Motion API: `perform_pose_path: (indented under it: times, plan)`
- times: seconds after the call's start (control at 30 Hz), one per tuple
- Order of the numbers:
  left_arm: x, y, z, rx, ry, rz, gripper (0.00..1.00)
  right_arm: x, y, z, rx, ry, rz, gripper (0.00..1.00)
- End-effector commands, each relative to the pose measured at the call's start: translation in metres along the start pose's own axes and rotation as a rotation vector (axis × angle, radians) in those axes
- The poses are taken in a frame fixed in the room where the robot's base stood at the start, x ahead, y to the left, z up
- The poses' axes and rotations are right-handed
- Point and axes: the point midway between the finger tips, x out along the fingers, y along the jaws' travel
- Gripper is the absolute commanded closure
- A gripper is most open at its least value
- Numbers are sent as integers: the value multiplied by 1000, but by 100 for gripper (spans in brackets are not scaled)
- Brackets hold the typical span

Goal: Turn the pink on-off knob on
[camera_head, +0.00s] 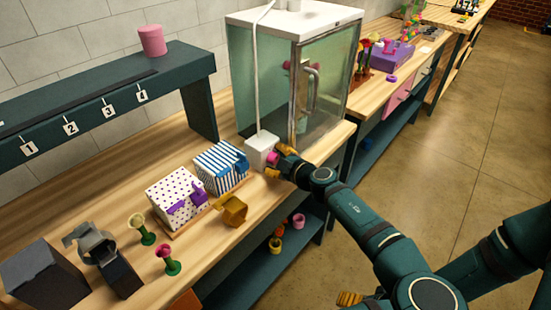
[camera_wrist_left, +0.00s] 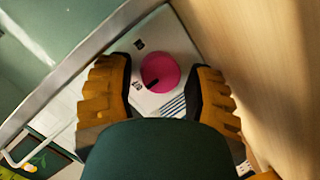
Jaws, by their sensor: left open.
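The pink knob (camera_head: 273,158) is on the small white box (camera_head: 259,146) at the front of the glass cabinet. In the left wrist view the round pink knob (camera_wrist_left: 165,68) has a black pointer directed to the lower left, near one of two small dark marks on the white face. My left gripper (camera_head: 283,162) is at the knob. In the left wrist view its orange fingers stand open on either side of the knob, with white face visible between. Orange fingers of my right gripper (camera_head: 350,298) show at the bottom edge; the rest is hidden.
The glass cabinet (camera_head: 330,85) with a metal handle stands behind the box. Polka-dot (camera_head: 172,195) and striped (camera_head: 213,166) boxes stand left on the wooden bench, near a gold object (camera_head: 233,210) and small flowers. Floor at right is clear.

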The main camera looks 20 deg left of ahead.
Motion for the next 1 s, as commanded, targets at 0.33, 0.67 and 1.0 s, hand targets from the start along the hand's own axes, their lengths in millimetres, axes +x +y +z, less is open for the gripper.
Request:
perform_pose_path:
  times: [0.33,0.67,1.0]
  plan:
    - [0,0,0,0,0,0,100,0,0,0,0,0,0,12]
    - [0,0,1,109,8,-36,100,9,3,2,-2,-3,0,12]
    - [0,2,0,117,9,-38,49,8,3,2,-2,-3,0,12]
